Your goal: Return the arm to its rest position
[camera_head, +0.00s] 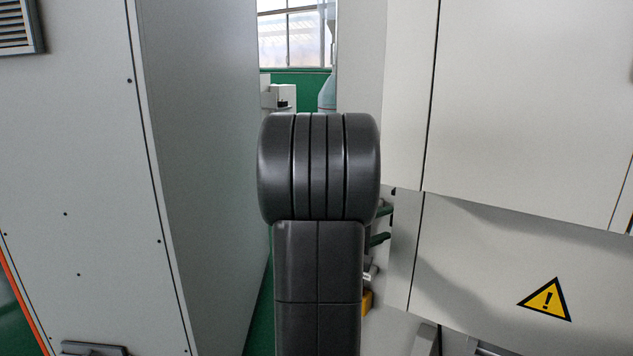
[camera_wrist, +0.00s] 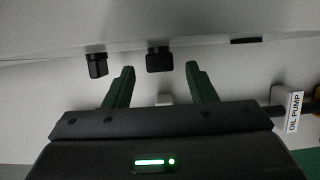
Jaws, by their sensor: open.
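My gripper (camera_wrist: 160,80) shows in the wrist view with its two green fingers spread apart. Nothing is between the fingertips. A pale machine surface with two black fittings lies beyond them; one black fitting (camera_wrist: 159,59) appears between the fingertips in the picture, and another black fitting (camera_wrist: 97,65) is to the left of the left finger. I cannot tell how far they are from the fingers. In the head view my dark arm (camera_head: 318,270) stands upright in the middle, and the gripper itself is hidden there. No foil tray is in view.
A tall grey cabinet (camera_head: 80,150) stands on the left. A pale machine (camera_head: 510,100) with a yellow warning sign (camera_head: 546,299) is close on the right. A narrow gap between them leads to a window (camera_head: 291,40). An "OIL PUMP" label (camera_wrist: 294,112) is right of the gripper.

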